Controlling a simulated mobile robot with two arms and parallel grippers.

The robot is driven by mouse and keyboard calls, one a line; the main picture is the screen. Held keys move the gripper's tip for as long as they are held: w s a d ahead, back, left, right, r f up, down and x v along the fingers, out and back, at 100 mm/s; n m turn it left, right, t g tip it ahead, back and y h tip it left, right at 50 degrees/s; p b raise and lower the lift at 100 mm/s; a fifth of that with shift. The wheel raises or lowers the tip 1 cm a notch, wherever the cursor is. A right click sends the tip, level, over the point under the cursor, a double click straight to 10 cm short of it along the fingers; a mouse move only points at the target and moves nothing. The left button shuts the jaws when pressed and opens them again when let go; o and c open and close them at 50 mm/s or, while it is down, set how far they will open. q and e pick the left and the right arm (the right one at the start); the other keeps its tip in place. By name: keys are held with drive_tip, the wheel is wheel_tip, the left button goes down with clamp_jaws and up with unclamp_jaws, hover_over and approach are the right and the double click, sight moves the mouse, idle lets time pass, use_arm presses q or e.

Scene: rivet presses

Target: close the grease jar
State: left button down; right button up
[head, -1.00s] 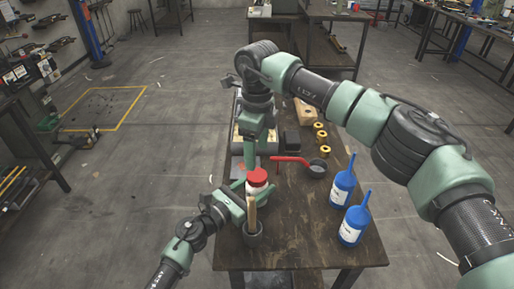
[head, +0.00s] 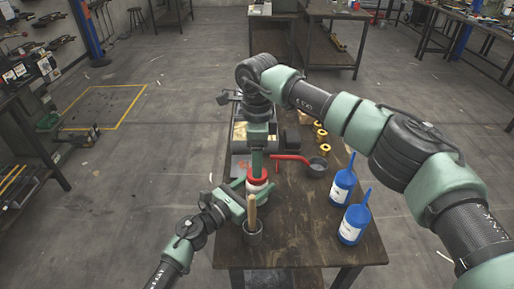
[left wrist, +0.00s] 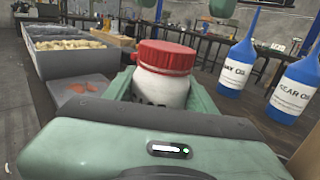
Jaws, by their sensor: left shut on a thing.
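The grease jar is a white jar (left wrist: 160,90) with a red lid (left wrist: 166,57) on its top, standing upright. In the head view the red lid (head: 258,183) shows near the table's left edge, partly covered by my right gripper. My left gripper (head: 249,192) is shut around the jar's body from the left front. Its green fingers lie on both sides of the jar in the left wrist view. My right gripper (head: 257,166) points down over the lid. I cannot tell whether it touches the lid, nor how far its jaws are apart.
A dark cup (head: 253,238) with a wooden-handled tool stands in front of the jar. Two blue oil bottles (head: 342,187) stand to the right.

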use_arm(q)
drive_tip(key=shift+f, duration=0.1)
use_arm(e)
drive_tip(key=shift+f, duration=2.35)
drive_tip(key=c, duration=1.5)
drive_tip(key=m, duration=0.5)
drive_tip(key=shift+m, duration=0.3)
drive_tip(key=m, duration=0.5)
drive_tip(key=shift+m, duration=0.4)
drive_tip(key=o, duration=1.6)
drive_tip(key=shift+c, duration=0.2)
